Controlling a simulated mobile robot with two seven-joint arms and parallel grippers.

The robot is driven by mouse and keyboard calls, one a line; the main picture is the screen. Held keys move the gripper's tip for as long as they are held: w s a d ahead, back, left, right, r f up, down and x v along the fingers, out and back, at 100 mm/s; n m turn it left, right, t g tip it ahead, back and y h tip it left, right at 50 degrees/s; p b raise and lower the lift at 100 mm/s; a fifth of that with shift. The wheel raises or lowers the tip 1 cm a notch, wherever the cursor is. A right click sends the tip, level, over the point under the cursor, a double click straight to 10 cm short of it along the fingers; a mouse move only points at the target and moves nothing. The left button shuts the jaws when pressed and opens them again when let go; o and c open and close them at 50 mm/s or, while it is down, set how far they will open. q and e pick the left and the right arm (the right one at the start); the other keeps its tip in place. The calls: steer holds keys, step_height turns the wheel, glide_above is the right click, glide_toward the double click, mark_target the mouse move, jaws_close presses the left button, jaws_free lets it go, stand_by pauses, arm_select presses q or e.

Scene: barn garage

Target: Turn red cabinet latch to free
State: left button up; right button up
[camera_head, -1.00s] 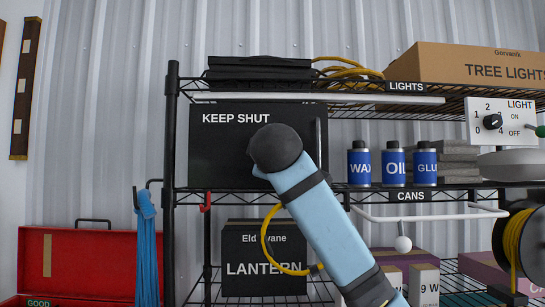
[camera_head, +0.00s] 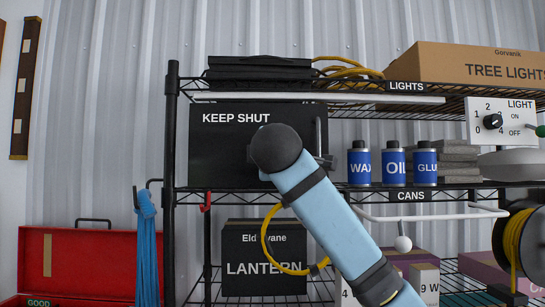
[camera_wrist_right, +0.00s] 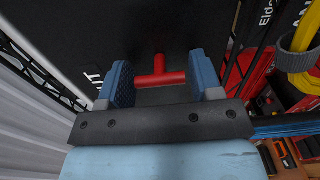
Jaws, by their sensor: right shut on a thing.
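The black cabinet (camera_head: 222,160), labelled KEEP SHUT, sits on the middle shelf of the rack in the head view. Its dark front (camera_wrist_right: 95,25) fills the upper part of the right wrist view. The red latch (camera_wrist_right: 158,79) is T-shaped there, with its bar across the picture and a short stem pointing up. My right gripper (camera_wrist_right: 162,80) is shut on the latch, one blue finger at each end of the bar. In the head view my right arm hides the gripper and the latch. My left gripper is out of view.
Blue cans (camera_head: 394,165) stand right of the cabinet. A lantern box (camera_head: 264,275) with a yellow loop (camera_head: 267,235) in front is below. A red hook (camera_head: 206,201) hangs under the shelf. A light switch panel (camera_head: 500,121) is at the right.

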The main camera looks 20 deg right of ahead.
steer(key=o, duration=0.9)
steer(key=shift+d, duration=0.1)
steer(key=b+v, duration=0.4)
steer(key=v, duration=0.9)
steer(key=shift+s+b, duration=0.35)
steer(key=shift+b, duration=0.05)
